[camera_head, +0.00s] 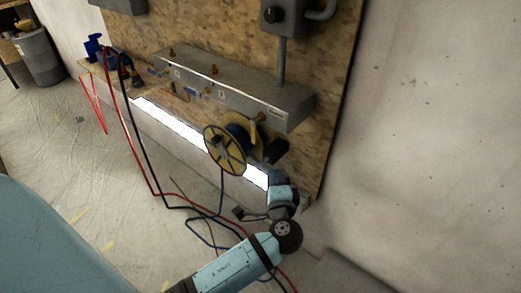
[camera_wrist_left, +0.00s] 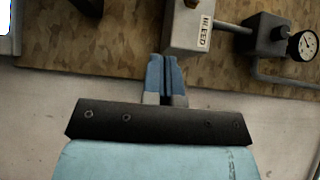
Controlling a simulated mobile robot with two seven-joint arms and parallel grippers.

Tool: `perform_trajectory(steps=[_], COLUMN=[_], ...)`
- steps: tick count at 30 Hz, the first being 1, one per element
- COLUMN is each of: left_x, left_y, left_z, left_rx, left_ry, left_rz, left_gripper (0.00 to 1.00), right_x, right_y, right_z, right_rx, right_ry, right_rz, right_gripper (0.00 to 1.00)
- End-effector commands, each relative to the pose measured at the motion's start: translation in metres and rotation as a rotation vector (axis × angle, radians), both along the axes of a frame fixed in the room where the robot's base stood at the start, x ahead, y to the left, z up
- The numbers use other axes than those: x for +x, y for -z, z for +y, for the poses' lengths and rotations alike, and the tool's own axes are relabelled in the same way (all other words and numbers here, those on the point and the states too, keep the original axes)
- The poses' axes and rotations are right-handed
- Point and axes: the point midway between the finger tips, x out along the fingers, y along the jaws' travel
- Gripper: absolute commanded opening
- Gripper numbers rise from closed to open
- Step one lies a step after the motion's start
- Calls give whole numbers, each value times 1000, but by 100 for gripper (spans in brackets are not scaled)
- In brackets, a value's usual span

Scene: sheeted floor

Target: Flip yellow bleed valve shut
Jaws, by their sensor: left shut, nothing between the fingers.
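The yellow bleed valve handle (camera_head: 253,134) hangs small under the right end of the grey manifold (camera_head: 240,92); I cannot tell its exact position. In the left wrist view, the manifold's end bears a BLEED label (camera_wrist_left: 204,32), and the yellow handle does not show there. My left gripper (camera_head: 273,151) is just below and right of the handle, close to the board. In the left wrist view, its blue fingers (camera_wrist_left: 162,72) are together and empty, pointing at the board just beside the manifold's end. Whether it touches anything is unclear. My right gripper is not in view.
A yellow-rimmed hose reel (camera_head: 225,149) stands just left of my left gripper. Red and black hoses (camera_head: 140,165) loop down to the sheeted floor. A pressure gauge (camera_wrist_left: 303,44) and a grey box (camera_wrist_left: 265,33) are on the board. Bare wall lies to the right.

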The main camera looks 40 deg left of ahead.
Motion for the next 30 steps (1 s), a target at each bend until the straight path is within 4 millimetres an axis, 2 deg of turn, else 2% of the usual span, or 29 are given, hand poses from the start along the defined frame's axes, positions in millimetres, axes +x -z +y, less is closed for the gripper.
perform_trajectory(steps=[7, 18, 24, 30], left_x=[20, 79, 78, 79], left_y=[-1, -1, 0, 1], left_z=[17, 68, 96, 105], left_rx=[2, 2, 2, -1], left_ry=[-1, 0, 0, 1], left_rz=[-2, -1, 1, 2], left_gripper=[0, 0, 0, 0], right_x=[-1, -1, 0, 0], right_y=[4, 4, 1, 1], right_z=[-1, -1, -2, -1], right_rx=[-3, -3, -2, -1], right_ry=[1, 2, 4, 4], right_rz=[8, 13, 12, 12], right_gripper=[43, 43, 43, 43])
